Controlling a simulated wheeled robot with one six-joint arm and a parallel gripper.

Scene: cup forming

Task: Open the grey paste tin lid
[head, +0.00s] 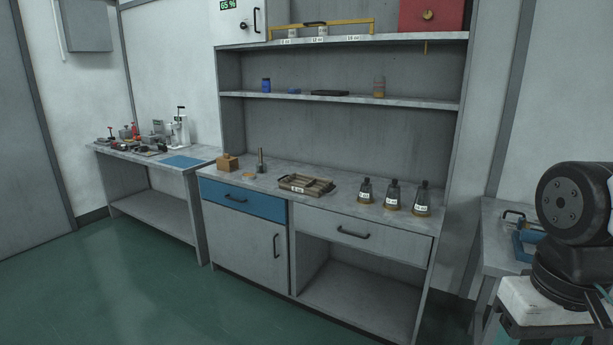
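I cannot pick out a grey paste tin or its lid for certain in the head view. Small items that are hard to tell apart at this distance crowd the left bench (125,155). On the middle shelf (420,102) stand a blue jar (266,85), a small low blue item (293,91), a flat dark item (330,93) and a tan and grey container (379,88). My gripper is not in view; only part of my arm shows at the right edge.
The main counter (335,200) holds a wooden block (227,162), a segmented tray (305,185) and three dark labelled flasks (392,195). A blue drawer (243,199) sits below, shut. A side table (493,235) stands at the right. The green floor (150,290) is clear.

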